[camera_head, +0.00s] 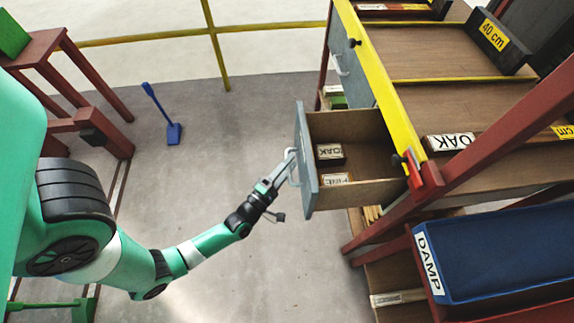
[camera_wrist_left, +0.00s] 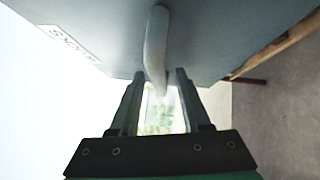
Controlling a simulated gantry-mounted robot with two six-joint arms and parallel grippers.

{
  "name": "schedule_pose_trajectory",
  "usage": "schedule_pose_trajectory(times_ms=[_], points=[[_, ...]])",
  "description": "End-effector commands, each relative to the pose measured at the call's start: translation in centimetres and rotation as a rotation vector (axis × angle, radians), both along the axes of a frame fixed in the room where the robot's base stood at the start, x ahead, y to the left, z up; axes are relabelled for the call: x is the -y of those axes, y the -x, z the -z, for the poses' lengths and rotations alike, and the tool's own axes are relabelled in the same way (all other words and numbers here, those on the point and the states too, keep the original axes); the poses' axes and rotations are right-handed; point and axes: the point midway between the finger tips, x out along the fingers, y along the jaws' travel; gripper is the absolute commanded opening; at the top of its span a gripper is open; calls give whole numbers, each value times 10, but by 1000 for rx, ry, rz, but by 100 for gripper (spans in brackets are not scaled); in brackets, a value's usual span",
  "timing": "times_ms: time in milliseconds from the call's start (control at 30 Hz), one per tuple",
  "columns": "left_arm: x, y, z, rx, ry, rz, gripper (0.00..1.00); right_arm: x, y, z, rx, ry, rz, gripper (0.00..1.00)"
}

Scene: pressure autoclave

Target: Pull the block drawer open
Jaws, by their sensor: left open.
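The block drawer (camera_head: 346,126) juts out of the red and yellow bench, with its grey front toward my left arm. Inside it lie labelled blocks, one marked OAK (camera_head: 329,152) and another label (camera_head: 336,179) that reads upside down. My left gripper (camera_head: 291,168) is at the drawer's pale handle. In the left wrist view the handle (camera_wrist_left: 156,45) stands out from the grey drawer front (camera_wrist_left: 215,35), and its lower end lies between the two open fingers (camera_wrist_left: 157,78). I cannot tell whether a finger touches it. My right gripper is not in view.
Another closed grey drawer front (camera_head: 350,62) sits beside the open one. A blue bin marked DAMP (camera_head: 500,255) is at the lower right. A blue tool (camera_head: 172,128) stands on the floor. The concrete floor (camera_head: 225,130) left of the drawer is largely clear.

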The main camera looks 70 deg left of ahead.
Motion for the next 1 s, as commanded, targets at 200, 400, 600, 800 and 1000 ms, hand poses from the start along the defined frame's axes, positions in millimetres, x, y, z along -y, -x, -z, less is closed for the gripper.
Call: schedule_pose_trajectory(times_ms=[200,400,600,800,1000], points=[[12,17,2,-4,3,3,47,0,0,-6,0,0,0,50],[42,58,8,-4,3,13,47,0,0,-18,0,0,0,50],[59,82,11,6,4,15,47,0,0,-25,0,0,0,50],[63,94,14,0,1,6,47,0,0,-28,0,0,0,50],[63,96,15,-1,0,0,47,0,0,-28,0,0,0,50]])
